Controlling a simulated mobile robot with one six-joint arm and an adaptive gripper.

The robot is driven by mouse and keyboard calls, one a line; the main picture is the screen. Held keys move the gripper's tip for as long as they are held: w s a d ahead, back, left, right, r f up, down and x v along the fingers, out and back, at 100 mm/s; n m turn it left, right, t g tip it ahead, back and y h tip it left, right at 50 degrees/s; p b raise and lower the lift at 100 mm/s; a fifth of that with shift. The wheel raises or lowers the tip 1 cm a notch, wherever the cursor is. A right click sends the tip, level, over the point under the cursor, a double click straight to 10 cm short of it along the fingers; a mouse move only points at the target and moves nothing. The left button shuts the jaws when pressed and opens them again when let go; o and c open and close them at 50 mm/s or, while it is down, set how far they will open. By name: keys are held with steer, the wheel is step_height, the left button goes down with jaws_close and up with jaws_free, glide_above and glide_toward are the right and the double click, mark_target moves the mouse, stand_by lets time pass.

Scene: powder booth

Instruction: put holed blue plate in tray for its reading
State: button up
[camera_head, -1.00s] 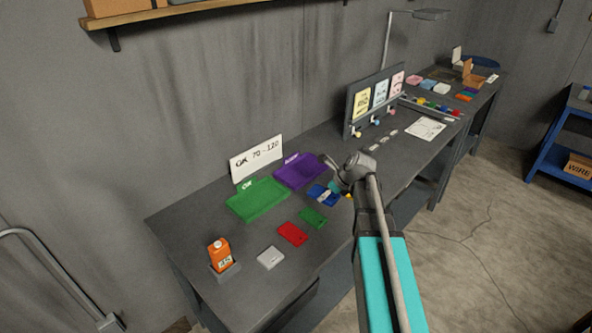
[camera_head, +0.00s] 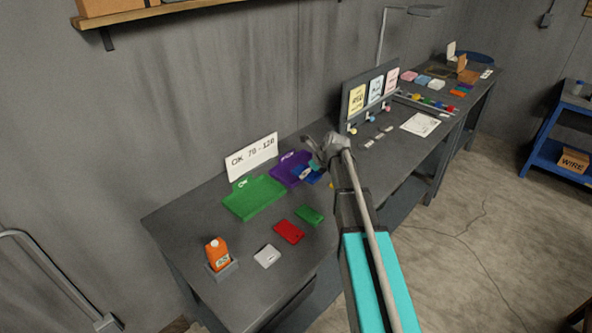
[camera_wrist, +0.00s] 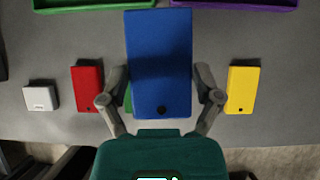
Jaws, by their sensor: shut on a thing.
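My gripper (camera_head: 314,162) is shut on the holed blue plate (camera_wrist: 160,55), whose dark hole shows near its lower end in the wrist view. The fingers stand on either side of the plate (camera_head: 314,178). In the head view they are over or near the right side of the purple tray (camera_head: 283,172); the plate's height above it is hard to tell. The green tray (camera_head: 239,209), marked OK, stands left of it. Both tray edges show at the top of the wrist view. A lit panel (camera_wrist: 155,178) on a teal block is cut off, its reading unclear.
A sign (camera_head: 251,157) reading "OK 70-120" stands behind the trays. Red (camera_head: 289,231), green (camera_head: 309,215), white (camera_head: 267,256) and yellow (camera_wrist: 242,90) plates lie in front. An orange bottle (camera_head: 217,253) stands at the near left. A card rack (camera_head: 370,97) stands farther right.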

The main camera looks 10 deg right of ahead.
mark_target(303, 167)
steer(key=w, duration=0.1)
steer(key=w+a, duration=0.1)
steer(key=w, duration=0.1)
steer(key=shift+w+r, duration=0.15)
steer(key=shift+w, duration=0.1)
steer(key=w+f+b, duration=0.3)
steer(key=w, duration=0.1)
steer(key=w+a+f+b, duration=0.1)
steer(key=w+f+b, duration=0.2)
steer(key=w, duration=0.1)
steer(key=w+a+f+b, duration=0.1)
steer(key=w+f+b, duration=0.2)
steer(key=w, duration=0.1)
steer(key=shift+w+a, duration=0.25)
steer(key=shift+w, duration=0.15)
steer(key=shift+w+f+b, duration=0.45)
steer(key=shift+f+b, duration=0.35)
steer(key=shift+f, duration=0.05)
steer(key=shift+f+b, duration=1.15)
